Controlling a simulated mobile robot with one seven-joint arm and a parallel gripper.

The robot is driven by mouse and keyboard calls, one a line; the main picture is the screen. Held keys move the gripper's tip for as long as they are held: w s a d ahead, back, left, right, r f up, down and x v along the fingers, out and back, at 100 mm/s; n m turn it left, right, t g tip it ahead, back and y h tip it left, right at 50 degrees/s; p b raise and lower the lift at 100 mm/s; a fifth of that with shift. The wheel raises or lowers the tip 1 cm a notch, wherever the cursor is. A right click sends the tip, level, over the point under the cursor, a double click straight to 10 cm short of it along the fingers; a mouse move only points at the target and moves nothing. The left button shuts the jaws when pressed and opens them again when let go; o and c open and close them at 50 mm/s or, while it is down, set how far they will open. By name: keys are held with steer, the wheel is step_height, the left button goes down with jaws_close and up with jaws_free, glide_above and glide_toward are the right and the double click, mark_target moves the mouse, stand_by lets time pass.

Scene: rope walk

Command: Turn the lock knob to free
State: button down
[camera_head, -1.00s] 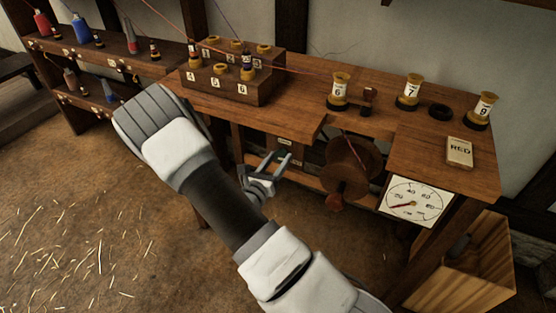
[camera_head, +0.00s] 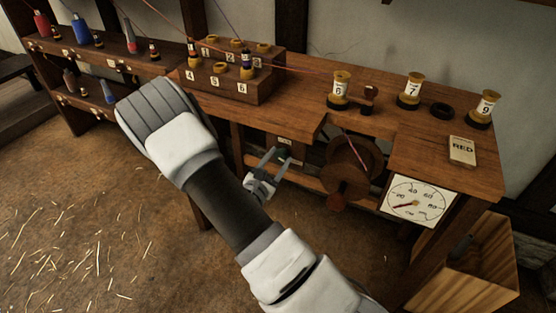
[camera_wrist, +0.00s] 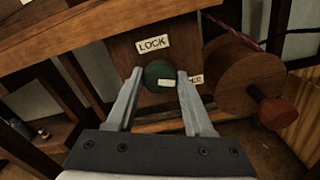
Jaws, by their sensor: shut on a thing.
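The lock knob (camera_wrist: 157,71) is round and dark green with a pale pointer mark, on a wooden panel under the bench. In the wrist view it sits between my two gripper fingers, and the pale mark points to the right and a little down. A "LOCK" label (camera_wrist: 153,44) is above it. A second label (camera_wrist: 189,80) at its right is partly covered by a finger, with only its end letters showing. My gripper (camera_wrist: 155,76) is shut on the knob; it also shows in the head view (camera_head: 281,154), reaching under the bench.
A wooden reel (camera_head: 350,162) with a red-brown handle (camera_head: 337,202) is close to the right of the knob. A dial gauge (camera_head: 416,201) hangs further right. The bench top (camera_head: 312,84) overhangs my gripper and carries numbered spools. A wooden crate (camera_head: 465,265) stands on the floor.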

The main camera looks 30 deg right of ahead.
stand_by(0.3)
steer(key=shift+c, duration=1.6)
jaws_free()
steer(key=p+v, duration=0.2)
steer(key=v, duration=1.5)
steer(key=shift+s+a, duration=0.2)
